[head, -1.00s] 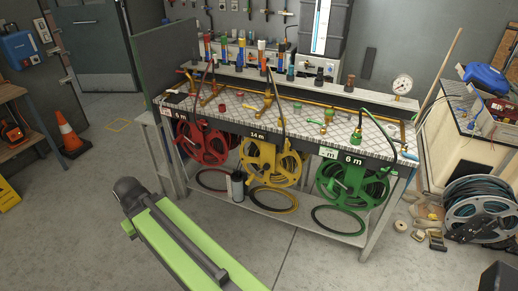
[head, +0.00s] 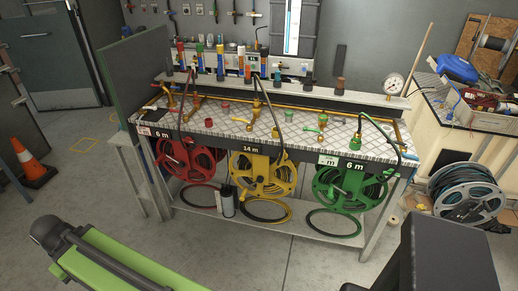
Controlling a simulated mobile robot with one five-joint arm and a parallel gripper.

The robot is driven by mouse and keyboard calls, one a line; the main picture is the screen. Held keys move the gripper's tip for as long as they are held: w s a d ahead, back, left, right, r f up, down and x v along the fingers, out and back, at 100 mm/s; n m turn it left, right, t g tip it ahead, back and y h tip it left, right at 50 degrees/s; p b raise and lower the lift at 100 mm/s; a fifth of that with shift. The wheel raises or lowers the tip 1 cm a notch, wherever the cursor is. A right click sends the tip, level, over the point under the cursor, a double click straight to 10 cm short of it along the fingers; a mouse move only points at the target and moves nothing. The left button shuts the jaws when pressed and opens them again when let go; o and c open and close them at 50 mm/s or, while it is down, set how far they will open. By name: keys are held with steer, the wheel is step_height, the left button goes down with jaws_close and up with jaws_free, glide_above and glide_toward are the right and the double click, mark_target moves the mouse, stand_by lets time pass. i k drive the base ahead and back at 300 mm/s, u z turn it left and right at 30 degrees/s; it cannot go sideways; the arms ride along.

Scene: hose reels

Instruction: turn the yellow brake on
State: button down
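The yellow hose reel (head: 250,172) hangs under the front edge of the workbench, in the middle, below a "14 m" label. A yellow hose loop (head: 284,215) lies on the shelf beneath it. The yellow brake is too small to make out, so I cannot tell how it is set. The red reel (head: 188,160) hangs to its left and the green reel (head: 340,185) to its right, both with "6 m" labels. My green arm link crosses the lower left, apart from the bench. My gripper cannot be seen.
The workbench (head: 225,127) carries brass pipes, valves and a pressure gauge (head: 392,84). A dark canister (head: 226,201) stands on the lower shelf before the yellow reel. A large hose drum (head: 466,195) sits at right, an orange cone (head: 33,162) at left. Floor before the bench is clear.

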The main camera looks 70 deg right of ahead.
mark_target(285, 156)
steer(key=z, duration=0.05)
steer(key=i, duration=0.85)
steer(key=z, duration=0.65)
steer(key=i, duration=0.45)
steer(key=z, duration=0.3)
